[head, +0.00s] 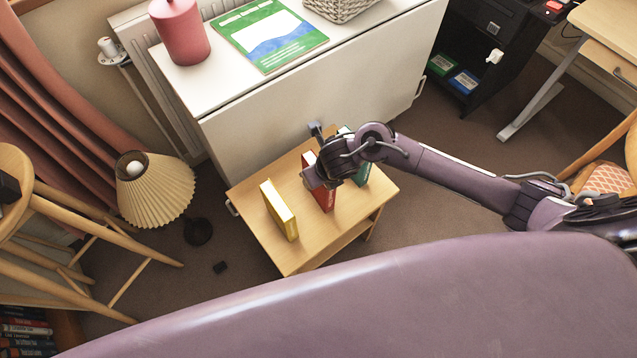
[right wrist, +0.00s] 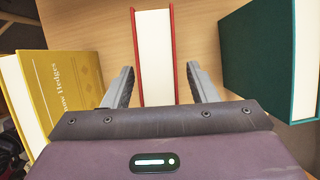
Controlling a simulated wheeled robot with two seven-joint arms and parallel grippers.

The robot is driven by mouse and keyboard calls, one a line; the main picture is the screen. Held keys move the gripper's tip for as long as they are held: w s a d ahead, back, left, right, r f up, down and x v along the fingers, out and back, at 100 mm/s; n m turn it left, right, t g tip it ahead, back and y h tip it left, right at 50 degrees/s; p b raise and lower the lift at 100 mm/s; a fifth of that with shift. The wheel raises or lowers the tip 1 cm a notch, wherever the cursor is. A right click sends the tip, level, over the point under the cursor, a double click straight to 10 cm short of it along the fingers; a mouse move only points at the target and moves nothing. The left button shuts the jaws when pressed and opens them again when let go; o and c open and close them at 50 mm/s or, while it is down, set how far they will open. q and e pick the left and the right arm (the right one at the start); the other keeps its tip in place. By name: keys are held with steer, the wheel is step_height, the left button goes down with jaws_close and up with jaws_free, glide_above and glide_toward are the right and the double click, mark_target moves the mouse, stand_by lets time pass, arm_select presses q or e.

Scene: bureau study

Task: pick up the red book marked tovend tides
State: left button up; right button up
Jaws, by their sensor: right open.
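A red book (head: 324,196) stands upright on a small wooden table (head: 262,254), between a yellow book and a green one. No title on it can be read. In the right wrist view the red book (right wrist: 155,60) shows its white page edges between two red covers. My right gripper (right wrist: 158,85) is open, with one finger on each side of the red book and a gap to each cover. In the head view my right gripper (head: 318,172) hides part of the red book. My left gripper is not in view.
A yellow book (head: 279,210), marked "...ow Hedges" in the wrist view (right wrist: 65,90), stands left of the red one. A green book (head: 362,172) stands to the right. A white cabinet (head: 300,110) rises behind the table. A lamp (head: 155,190) stands at left.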

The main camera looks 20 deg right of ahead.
steer(key=shift+w+f, duration=0.25)
steer(key=shift+f, duration=0.15)
steer(key=shift+c, duration=0.2)
jaws_close()
steer(key=shift+r, duration=0.1)
